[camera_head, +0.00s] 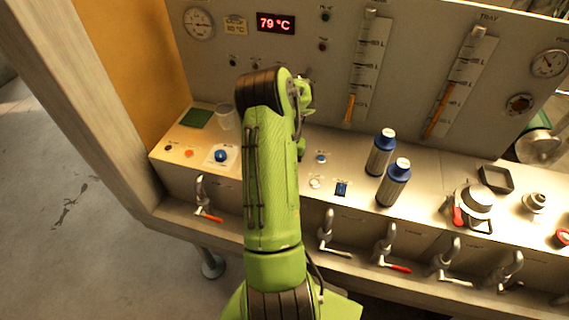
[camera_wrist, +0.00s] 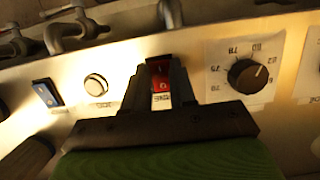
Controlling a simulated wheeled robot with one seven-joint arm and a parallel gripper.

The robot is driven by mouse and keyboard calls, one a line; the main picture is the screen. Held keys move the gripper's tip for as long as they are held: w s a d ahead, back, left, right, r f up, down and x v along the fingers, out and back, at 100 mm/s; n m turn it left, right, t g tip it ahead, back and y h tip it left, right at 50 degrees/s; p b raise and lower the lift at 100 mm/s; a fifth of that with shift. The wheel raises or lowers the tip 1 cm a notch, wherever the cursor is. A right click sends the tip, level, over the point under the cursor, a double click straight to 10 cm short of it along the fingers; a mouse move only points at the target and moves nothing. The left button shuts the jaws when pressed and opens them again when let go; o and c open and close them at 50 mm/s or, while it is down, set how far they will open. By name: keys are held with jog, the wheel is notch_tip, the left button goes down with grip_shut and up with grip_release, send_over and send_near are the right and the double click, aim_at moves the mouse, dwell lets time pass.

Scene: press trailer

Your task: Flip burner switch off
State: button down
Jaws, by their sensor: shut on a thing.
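The red burner switch (camera_wrist: 159,68) is a small rocker on the light panel, seen at the top middle of the wrist view. A small label sits just below it, partly between the fingers. My gripper (camera_wrist: 161,82) has its two dark fingers closed around the switch, one on each side. The fingers hide the switch's side edges, and I cannot tell which way the rocker is tilted. In the head view my green arm covers the switch and the gripper.
A black dial (camera_wrist: 248,76) sits right of the switch in the wrist view. A white round button (camera_wrist: 96,85) and a blue rocker (camera_wrist: 46,93) are to the left. Two blue-capped bottles (camera_head: 380,153) (camera_head: 394,183) stand right of my arm. Taps (camera_head: 334,236) line the front edge.

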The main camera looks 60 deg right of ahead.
jog(key=c, duration=0.9)
grip_release()
jog(key=shift+r, duration=0.1)
jog(key=p+v, duration=0.3)
jog(key=v, duration=1.2)
jog(key=shift+w+r, duration=0.1)
jog(key=shift+r, duration=0.2)
